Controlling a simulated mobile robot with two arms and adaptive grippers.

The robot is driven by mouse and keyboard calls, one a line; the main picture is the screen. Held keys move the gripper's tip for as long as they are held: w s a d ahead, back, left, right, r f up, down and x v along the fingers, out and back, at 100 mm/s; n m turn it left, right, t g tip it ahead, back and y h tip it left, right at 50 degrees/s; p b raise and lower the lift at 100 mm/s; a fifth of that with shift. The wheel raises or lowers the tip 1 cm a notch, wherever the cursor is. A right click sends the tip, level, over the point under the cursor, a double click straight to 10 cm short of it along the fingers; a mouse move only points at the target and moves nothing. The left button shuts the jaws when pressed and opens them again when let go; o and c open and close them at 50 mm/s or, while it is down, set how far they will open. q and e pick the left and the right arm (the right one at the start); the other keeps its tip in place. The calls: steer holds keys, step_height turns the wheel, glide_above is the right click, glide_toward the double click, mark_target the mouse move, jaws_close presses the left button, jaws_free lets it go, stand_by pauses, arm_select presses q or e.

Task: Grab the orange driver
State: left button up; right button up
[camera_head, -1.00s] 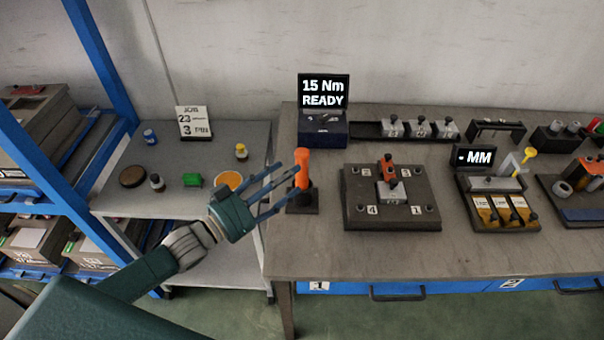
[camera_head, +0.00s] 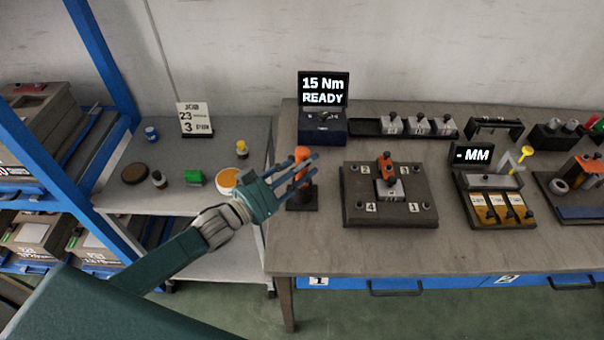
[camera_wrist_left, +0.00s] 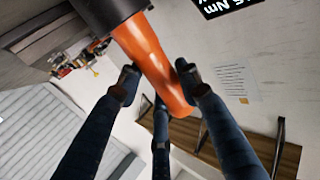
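The orange driver (camera_head: 302,155) stands upright in a dark holder (camera_head: 302,198) near the left end of the workbench. My left gripper (camera_head: 302,170) is at the driver, its blue fingers spread and passing in front of it in the head view. In the left wrist view the driver (camera_wrist_left: 155,62) reaches in from the top between the spread fingertips (camera_wrist_left: 160,90). One fingertip at the right looks very close to it; I cannot tell if it touches. The fingers are not closed around it. My right gripper is not in view.
A dark plate with numbered corners (camera_head: 350,215) lies just right of the driver. A display box reading 15 Nm READY (camera_head: 323,125) stands behind it. A side table (camera_head: 165,200) at left holds small jars. The bench front edge is clear.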

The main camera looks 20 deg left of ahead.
arm_select(q)
jaws_close()
steer(key=shift+r, duration=0.1)
steer(key=shift+r, duration=0.1)
